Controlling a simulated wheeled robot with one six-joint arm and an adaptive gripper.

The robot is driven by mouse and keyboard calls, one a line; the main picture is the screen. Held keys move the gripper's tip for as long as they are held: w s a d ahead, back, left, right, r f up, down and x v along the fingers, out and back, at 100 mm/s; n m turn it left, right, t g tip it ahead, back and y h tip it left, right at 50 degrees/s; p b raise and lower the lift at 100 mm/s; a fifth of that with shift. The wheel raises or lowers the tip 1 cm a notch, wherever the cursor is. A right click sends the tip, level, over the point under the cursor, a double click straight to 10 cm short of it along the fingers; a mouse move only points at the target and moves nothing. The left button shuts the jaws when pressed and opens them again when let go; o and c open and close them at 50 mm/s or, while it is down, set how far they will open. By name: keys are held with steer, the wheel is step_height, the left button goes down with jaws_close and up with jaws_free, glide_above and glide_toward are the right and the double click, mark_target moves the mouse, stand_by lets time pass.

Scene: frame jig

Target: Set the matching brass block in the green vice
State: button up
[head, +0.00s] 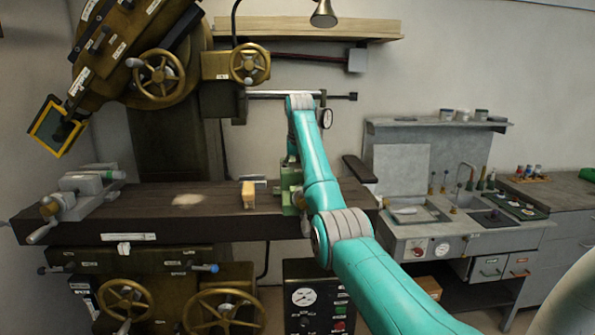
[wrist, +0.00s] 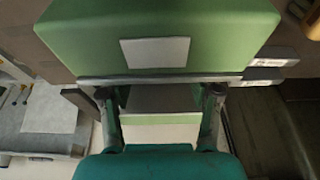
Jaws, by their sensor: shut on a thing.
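The green vice (head: 290,178) stands at the right end of the dark bench, partly hidden behind my arm. Its large green body and pale plate fill the top of the wrist view (wrist: 230,35). My gripper (wrist: 160,95) is against the vice, its two fingers on either side of a dark grey piece (wrist: 160,99). It is shut on that piece; I cannot tell whether it is a part of the vice. A metal bar crosses just beyond the fingertips. A brass-coloured block (head: 248,195) stands upright on the bench, left of the vice. My gripper is hidden in the head view.
A grey vice (head: 75,196) stands at the bench's left end. A machine head with handwheels (head: 160,80) hangs above. A sink unit (head: 440,225) is at the right.

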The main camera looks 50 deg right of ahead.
steer(key=o, duration=1.2)
steer(key=shift+r, duration=5)
steer(key=shift+s, duration=0.15)
